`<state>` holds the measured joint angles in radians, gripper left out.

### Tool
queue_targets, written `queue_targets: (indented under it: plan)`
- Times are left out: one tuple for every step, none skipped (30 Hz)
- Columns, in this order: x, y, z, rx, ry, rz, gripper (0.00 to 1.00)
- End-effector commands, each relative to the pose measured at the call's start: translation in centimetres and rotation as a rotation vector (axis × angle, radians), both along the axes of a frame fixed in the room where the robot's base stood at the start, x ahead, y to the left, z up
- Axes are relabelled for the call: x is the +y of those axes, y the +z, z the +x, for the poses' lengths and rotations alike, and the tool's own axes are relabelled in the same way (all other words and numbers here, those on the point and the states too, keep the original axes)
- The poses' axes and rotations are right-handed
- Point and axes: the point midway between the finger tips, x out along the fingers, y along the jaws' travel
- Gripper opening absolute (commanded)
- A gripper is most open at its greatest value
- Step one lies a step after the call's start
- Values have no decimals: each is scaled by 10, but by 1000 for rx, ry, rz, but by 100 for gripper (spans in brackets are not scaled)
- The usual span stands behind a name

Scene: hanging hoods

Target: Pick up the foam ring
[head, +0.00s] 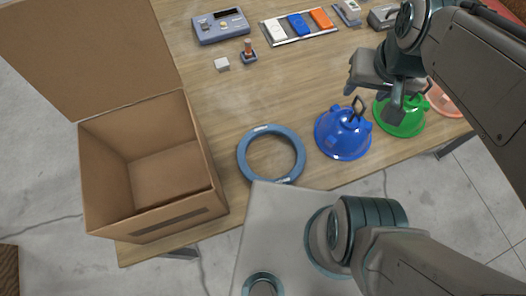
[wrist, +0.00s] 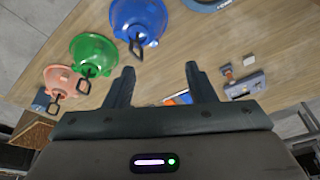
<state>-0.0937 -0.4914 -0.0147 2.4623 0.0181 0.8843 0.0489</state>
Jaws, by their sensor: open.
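The foam ring (head: 271,154) is a dark blue ring lying flat on the wooden table near its front edge, between the cardboard box and the blue hood. In the wrist view only part of the foam ring (wrist: 208,4) shows at the top edge. My gripper (head: 372,97) is open and empty, above the table near the blue and green hoods, to the right of the ring and apart from it.
An open cardboard box (head: 150,208) stands left of the ring. A blue hood (head: 343,133), a green hood (head: 402,116) and a pink hood (head: 443,100) sit to the right. A blue-grey device (head: 220,26) and a tray of coloured blocks (head: 300,25) are behind.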

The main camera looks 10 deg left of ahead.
Motion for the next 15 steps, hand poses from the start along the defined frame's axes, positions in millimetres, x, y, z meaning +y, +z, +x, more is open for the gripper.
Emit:
queue_targets:
  plan:
    - [14,-12,9,32,21,13,50]
    - [22,-18,14,50,31,22,50]
    - [36,-26,20,75,42,32,50]
    - [46,-33,24,97,51,39,50]
    - [57,-39,28,117,59,44,50]
    - [71,-49,33,144,69,49,50]
    - [83,-56,36,164,76,52,50]
    - [94,-64,39,183,83,54,50]
    - [110,-75,41,209,93,52,50]
    - [121,-84,42,229,98,50,50]
    - [133,-93,43,249,102,47,50]
    - [148,-105,43,272,108,42,50]
    - [159,-114,43,291,112,35,50]
    - [171,-124,42,307,117,28,50]
    - [186,-137,39,328,122,20,50]
